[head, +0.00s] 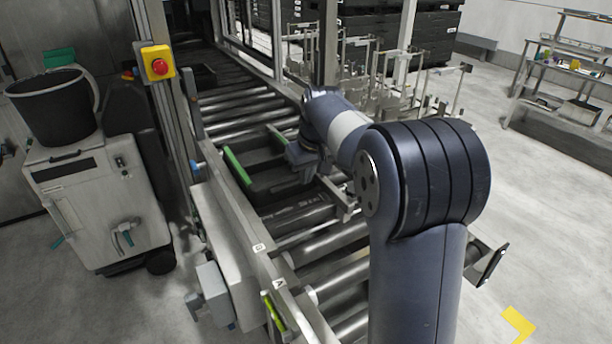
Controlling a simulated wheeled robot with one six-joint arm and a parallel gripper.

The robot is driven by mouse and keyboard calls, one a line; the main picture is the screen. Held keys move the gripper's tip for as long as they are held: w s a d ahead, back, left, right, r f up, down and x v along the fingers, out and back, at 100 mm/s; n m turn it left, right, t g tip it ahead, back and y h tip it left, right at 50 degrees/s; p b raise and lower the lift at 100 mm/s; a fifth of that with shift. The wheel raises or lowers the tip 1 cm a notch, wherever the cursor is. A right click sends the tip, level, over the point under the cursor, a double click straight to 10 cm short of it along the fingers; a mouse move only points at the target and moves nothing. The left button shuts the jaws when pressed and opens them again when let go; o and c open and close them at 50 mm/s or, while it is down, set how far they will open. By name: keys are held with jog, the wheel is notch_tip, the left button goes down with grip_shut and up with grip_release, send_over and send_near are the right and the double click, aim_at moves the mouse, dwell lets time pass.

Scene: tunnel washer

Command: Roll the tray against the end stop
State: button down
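A black tray (268,184) lies on the roller conveyor (322,243), between its side rails. My gripper (303,166) is at the tray's right part, reaching down to it from my arm. Its fingers are too small and partly hidden, so I cannot tell whether they are open or shut, or whether they touch the tray. Bare rollers lie between the tray and the near end of the conveyor. I cannot clearly pick out the end stop; my arm covers part of the near right of the conveyor.
A yellow box with a red button (157,63) is on a post at the left. A grey cleaning machine with a black bucket (56,108) stands left of the conveyor. Metal racks (390,72) stand behind it. A workbench (570,80) is far right. The right floor is mostly free.

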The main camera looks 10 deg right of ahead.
jog(key=s+a+m+g+h+p, duration=0.1)
jog(key=s+m+p, duration=0.3)
jog(key=s, duration=0.3)
jog(key=shift+s+a+r+m+g+p, duration=0.15)
jog(key=shift+s+a+m+g+p, duration=0.2)
jog(key=shift+m, duration=0.55)
jog(key=c, duration=2.2)
grip_release()
jog(key=shift+d, duration=0.1)
